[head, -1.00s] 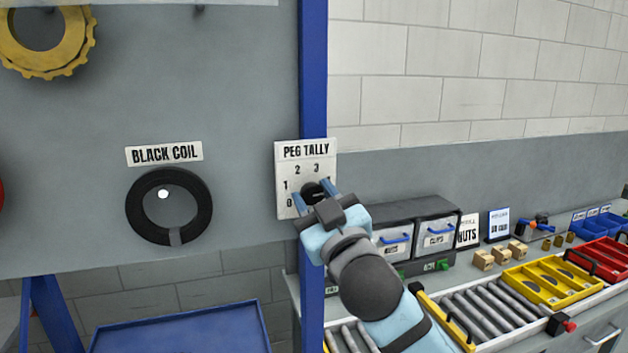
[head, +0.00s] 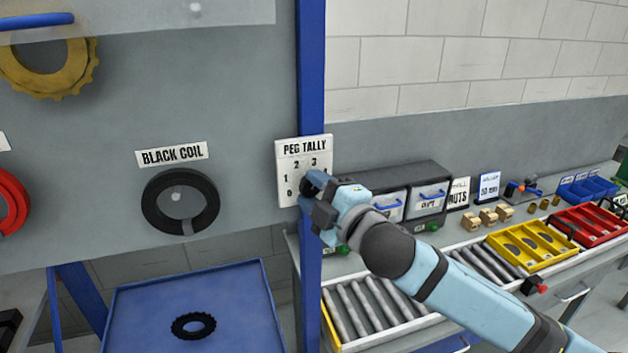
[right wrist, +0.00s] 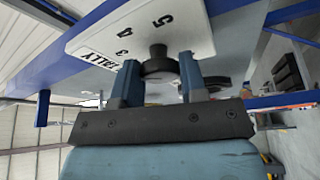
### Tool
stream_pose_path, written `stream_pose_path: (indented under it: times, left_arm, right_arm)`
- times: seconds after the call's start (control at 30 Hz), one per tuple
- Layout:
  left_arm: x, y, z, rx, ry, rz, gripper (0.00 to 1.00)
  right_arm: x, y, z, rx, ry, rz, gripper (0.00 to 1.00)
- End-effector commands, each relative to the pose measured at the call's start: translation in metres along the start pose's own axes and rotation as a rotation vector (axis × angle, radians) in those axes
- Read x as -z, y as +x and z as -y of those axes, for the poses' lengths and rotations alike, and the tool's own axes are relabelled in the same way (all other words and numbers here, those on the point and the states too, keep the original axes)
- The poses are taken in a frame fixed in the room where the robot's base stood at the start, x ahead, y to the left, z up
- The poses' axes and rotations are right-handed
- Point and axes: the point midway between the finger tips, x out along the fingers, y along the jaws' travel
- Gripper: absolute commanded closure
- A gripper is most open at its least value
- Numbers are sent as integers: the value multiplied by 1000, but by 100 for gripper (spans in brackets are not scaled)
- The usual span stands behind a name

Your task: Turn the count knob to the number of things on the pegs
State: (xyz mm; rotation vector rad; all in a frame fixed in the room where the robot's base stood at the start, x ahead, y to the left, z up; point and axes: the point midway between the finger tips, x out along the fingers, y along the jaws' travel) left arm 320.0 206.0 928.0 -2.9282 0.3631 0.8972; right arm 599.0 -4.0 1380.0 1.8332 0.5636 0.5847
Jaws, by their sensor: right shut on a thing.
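The white PEG TALLY plate (head: 291,158) is on the board's blue right post, with 0, 1, 2 and 3 readable. My right gripper (head: 313,184) is shut on the count knob there. In the right wrist view its fingers (right wrist: 160,80) flank the dark knob (right wrist: 157,58), below the numbers 3, 4 and 5. The knob's pointer is hidden. On the board hang a yellow toothed ring (head: 50,82), a black coil (head: 158,215) under its BLACK COIL label and a red ring (head: 14,200), cut by the left edge. My left gripper is out of view.
A dark toothed ring (head: 180,333) lies in the blue tray (head: 240,300) below the board. A clear panel with a blue bar (head: 36,21) crosses the top left. To the right are drawers (head: 428,198), rollers (head: 375,305), and yellow (head: 530,240) and red trays (head: 590,224).

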Motion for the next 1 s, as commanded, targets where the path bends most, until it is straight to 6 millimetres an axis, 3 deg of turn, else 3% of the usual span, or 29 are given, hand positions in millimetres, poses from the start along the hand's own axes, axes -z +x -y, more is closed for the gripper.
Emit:
stream_pose_path:
  times: [0.33, 0.87, 0.9, 1.0]
  left_arm:
    - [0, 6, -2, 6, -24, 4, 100]
    - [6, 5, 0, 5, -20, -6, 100]
    - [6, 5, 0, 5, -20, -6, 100]
    - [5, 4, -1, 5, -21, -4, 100]
  right_arm:
    - [0, 0, -1, 51, -127, 0, 85]
    - [0, 0, 0, 61, -145, 0, 85]
    - [0, 0, 0, 61, -145, 0, 54]
    - [0, 0, 0, 60, -145, 0, 35]
